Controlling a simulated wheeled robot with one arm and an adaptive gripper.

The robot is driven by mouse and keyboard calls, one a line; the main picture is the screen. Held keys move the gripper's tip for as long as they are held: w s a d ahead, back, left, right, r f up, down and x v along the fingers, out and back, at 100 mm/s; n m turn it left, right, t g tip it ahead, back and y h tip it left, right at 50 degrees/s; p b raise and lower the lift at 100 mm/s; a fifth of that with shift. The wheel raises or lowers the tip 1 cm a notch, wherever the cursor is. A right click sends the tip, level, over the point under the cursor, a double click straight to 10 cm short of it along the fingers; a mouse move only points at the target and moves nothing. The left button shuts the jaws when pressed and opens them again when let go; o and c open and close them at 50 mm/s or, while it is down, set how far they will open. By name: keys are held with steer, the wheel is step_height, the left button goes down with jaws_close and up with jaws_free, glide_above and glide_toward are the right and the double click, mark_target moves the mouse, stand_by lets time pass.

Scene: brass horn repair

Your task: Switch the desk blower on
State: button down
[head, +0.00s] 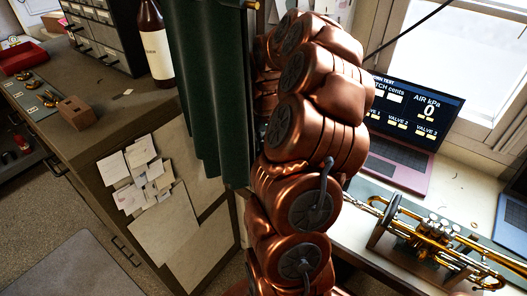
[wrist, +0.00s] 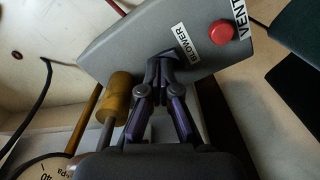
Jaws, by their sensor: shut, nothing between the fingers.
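In the wrist view, a grey control box (wrist: 130,35) carries a white label reading BLOWER (wrist: 188,41). A red round button (wrist: 221,31) sits on the same face, beside a partly cut-off label reading VENT (wrist: 241,18). My gripper (wrist: 162,66) is shut and empty. Its fingertips overlap the box face just below and left of the BLOWER label. I cannot tell if they touch it, and any blower switch there is hidden behind them. In the head view my arm hides the gripper and the box. The laptop screen (head: 428,110) reads AIR kPa 0.
A brass trumpet (head: 435,235) rests in a holder on the bench at right. A dark green curtain (head: 208,90) hangs left of my arm.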

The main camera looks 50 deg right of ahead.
steer(key=shift+r, duration=3.55)
